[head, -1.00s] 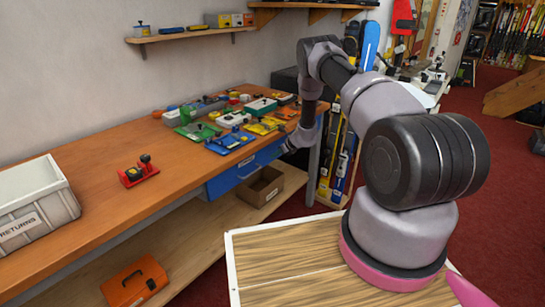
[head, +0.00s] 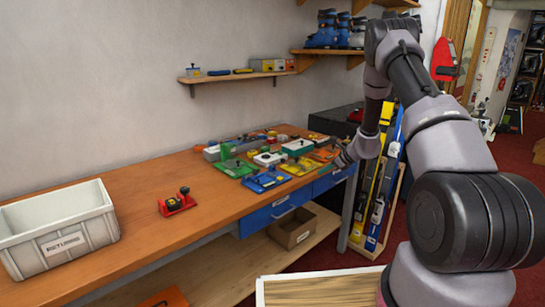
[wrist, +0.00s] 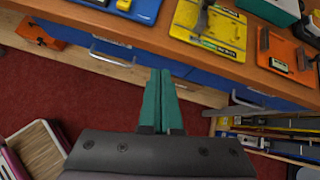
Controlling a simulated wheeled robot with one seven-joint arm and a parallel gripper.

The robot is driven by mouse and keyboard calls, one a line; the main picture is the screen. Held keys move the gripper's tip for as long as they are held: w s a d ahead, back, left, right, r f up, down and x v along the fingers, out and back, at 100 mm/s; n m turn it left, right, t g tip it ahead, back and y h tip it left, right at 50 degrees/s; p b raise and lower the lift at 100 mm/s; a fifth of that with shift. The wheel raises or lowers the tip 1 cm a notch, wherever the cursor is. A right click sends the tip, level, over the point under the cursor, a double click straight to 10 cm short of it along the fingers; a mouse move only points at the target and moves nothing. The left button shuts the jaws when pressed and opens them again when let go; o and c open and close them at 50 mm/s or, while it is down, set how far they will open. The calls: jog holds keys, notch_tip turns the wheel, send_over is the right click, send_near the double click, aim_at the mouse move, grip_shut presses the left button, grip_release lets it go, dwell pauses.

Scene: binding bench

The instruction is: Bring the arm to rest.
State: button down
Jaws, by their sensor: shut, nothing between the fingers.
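My gripper (wrist: 160,75) shows in the wrist view with its two teal fingers together and nothing between them. It points at the front edge and blue drawers of the wooden bench (wrist: 118,28). In the head view my gripper (head: 341,161) hangs by the right end of the bench (head: 140,190), its fingers too small to make out. My arm is raised and bent on the right side of the head view.
Jigs and tools crowd the bench's right end, including a blue jig (head: 266,181). A red jig (head: 177,203) and a grey returns bin (head: 60,230) stand further left. Skis (head: 380,190) stand right of the bench. A cardboard box (head: 292,229) sits below the drawer.

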jog(key=s+a+r+n, duration=0.2)
jog(key=s+r+n, duration=0.25)
jog(key=r, duration=0.55)
jog(key=s+a+r+n+g, duration=0.1)
jog(key=s+a+r+n, duration=0.2)
jog(key=s+r, duration=0.5)
jog(key=s+a+r+n, duration=0.2)
jog(key=s+r+n, duration=0.1)
jog(key=r, duration=0.9)
jog(key=s+d+r+n+h, duration=0.1)
jog(key=s+r+n, duration=0.2)
jog(key=s, duration=0.6)
jog(key=s+d+r+n+t+h, duration=0.1)
jog(key=s+r+n+h, duration=0.1)
jog(key=s, duration=0.7)
jog(key=s+d+r+n+h, duration=0.1)
jog(key=s+r+n, duration=0.4)
jog(key=s, duration=0.5)
jog(key=shift+n, duration=0.55)
